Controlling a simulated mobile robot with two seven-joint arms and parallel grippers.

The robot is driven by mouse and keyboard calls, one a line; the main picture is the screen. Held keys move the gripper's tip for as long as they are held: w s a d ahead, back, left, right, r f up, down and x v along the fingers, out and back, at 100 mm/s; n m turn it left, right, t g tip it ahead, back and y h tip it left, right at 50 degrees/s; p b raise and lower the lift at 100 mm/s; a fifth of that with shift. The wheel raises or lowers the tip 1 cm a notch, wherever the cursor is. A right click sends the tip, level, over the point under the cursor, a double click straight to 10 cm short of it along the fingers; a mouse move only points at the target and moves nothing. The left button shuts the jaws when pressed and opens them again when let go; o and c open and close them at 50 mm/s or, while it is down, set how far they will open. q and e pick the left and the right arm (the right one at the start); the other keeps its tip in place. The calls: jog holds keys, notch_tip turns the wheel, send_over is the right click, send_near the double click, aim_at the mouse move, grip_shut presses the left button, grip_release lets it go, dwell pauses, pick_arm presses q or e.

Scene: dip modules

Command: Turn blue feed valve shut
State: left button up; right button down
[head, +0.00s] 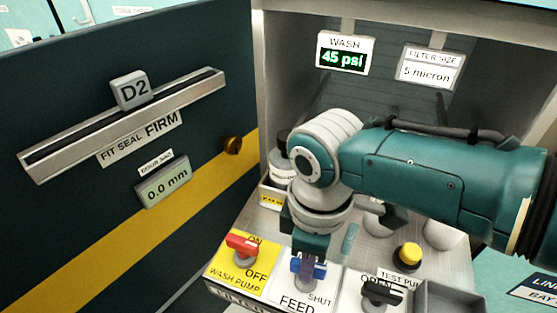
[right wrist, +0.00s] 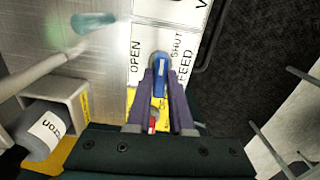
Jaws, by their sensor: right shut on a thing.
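The blue feed valve handle (head: 295,265) sits on the white FEED plate (head: 297,302) at the front of the panel, with SHUT printed on the plate's right. My right gripper (head: 309,268) comes down from above onto the handle and hides part of it. In the right wrist view the blue handle (right wrist: 160,84) lies between the two purple fingers (right wrist: 160,90), which are shut on it. The handle lies between the words OPEN and SHUT there; which one it points to I cannot tell. My left gripper is not in view.
A red wash pump switch (head: 243,244) is close left of the feed valve. A black-handled valve (head: 382,291) and a yellow button (head: 408,255) are to the right. A dark door (head: 70,220) stands open at left. A wash display (head: 344,56) reads 45 psi.

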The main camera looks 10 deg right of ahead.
jog(key=shift+m, duration=0.5)
jog(key=c, duration=0.8)
grip_release()
notch_tip(320, 180, up, 10)
jog(key=p, duration=0.5)
